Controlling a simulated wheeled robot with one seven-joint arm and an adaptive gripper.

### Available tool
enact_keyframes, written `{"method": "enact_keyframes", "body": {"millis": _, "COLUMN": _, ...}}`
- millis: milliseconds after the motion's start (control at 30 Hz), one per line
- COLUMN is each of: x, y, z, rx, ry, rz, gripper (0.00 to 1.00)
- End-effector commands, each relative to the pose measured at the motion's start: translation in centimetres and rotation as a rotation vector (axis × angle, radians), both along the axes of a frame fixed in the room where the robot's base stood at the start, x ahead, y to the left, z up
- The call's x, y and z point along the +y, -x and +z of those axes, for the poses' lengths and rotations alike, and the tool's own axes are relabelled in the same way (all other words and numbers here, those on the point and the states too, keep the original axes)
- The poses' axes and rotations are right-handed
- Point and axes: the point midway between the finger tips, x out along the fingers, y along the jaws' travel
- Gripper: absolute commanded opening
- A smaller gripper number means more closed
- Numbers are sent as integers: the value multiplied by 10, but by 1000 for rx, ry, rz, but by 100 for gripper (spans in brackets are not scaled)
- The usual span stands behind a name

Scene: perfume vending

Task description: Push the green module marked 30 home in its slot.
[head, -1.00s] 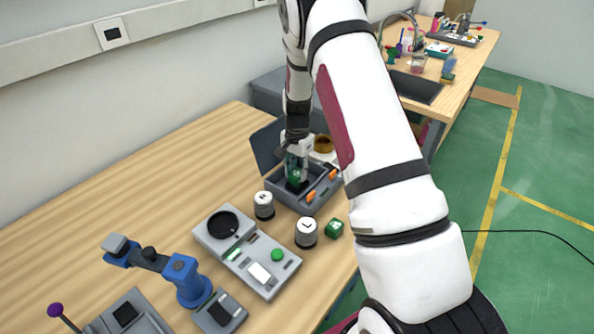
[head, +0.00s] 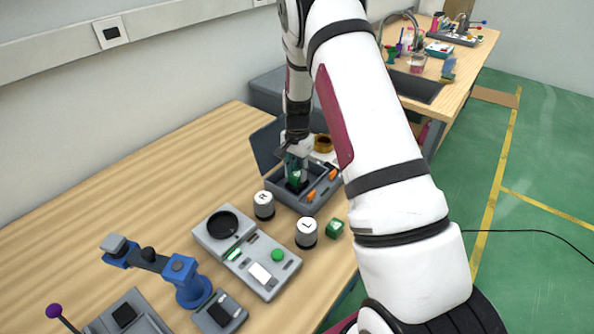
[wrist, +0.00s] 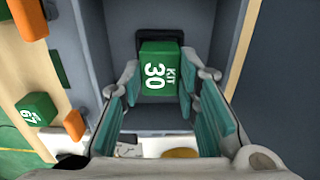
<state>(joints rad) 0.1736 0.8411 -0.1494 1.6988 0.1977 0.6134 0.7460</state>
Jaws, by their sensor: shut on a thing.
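The green module marked KIT 30 (wrist: 158,70) is between the fingertips of my gripper (wrist: 158,88) in the wrist view. My gripper is shut on it, with one finger on each side. In the head view the gripper (head: 296,172) reaches down into an open grey case (head: 309,206), and the green module (head: 294,176) shows only in small part there. A dark slot part (wrist: 157,38) shows beyond the module in the wrist view. I cannot tell how deep the module sits.
White cylinders lettered R (head: 264,205) and L (head: 306,233) stand in front. A grey console (head: 247,255) and a blue model arm (head: 185,280) are nearer.

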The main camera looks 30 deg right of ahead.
Motion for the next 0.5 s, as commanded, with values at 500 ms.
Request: {"method": "enact_keyframes", "body": {"millis": 500, "x": 0, "y": 0, "z": -6, "rx": 0, "ry": 0, "rz": 0, "gripper": 2}}
